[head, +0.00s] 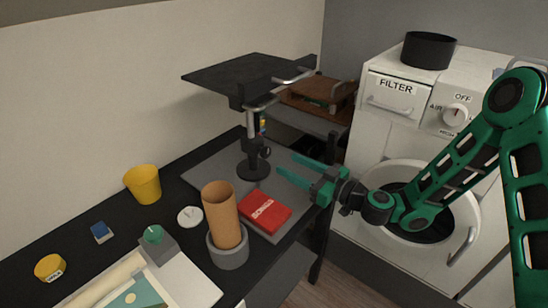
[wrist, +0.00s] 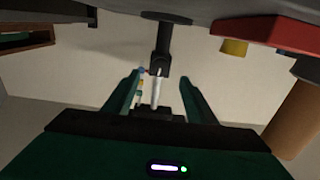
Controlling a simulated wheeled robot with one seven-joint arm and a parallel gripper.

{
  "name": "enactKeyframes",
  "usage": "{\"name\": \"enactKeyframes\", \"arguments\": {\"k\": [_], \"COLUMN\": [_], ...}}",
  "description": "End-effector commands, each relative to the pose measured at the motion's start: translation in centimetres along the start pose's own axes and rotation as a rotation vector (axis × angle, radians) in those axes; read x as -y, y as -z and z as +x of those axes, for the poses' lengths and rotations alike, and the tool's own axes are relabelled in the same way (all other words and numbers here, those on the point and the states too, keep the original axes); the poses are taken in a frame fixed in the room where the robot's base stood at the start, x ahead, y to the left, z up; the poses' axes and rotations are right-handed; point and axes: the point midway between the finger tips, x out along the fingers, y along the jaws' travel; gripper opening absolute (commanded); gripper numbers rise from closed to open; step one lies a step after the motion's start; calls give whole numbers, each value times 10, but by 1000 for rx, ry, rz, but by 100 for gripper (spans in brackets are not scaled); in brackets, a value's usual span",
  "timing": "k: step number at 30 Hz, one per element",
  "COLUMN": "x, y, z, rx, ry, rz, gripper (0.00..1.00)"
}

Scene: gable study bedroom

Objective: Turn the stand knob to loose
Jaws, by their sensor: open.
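The stand (head: 254,168) has a round black base, a post and a tilted dark top plate (head: 228,76). Its small dark knob (head: 266,152) sticks out from the collar low on the post, facing my gripper (head: 284,163). My gripper is open and empty, its green fingers pointing at the post, a short way right of it. In the wrist view, which looks upside down, the dark collar (wrist: 160,65) shows between the open fingertips (wrist: 161,77), still beyond them. I cannot read any mark on the knob or tell its setting.
The stand is on a grey mat (head: 205,165) on the black desk. A red box (head: 264,211) and a brown tube in a grey holder (head: 222,215) are in front of it. A yellow cup (head: 142,184) is at left. A white washer (head: 400,130) stands at right.

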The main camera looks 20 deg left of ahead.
Motion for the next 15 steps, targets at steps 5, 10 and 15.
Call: {"name": "enactKeyframes", "arguments": {"k": [5,10,15], "x": [1,1,1], "y": [1,1,0], "z": [34,59,74], "rx": [-2,-1,0], "ry": [3,2,2], "rz": [-3,-2,0], "gripper": [51,51,51]}}
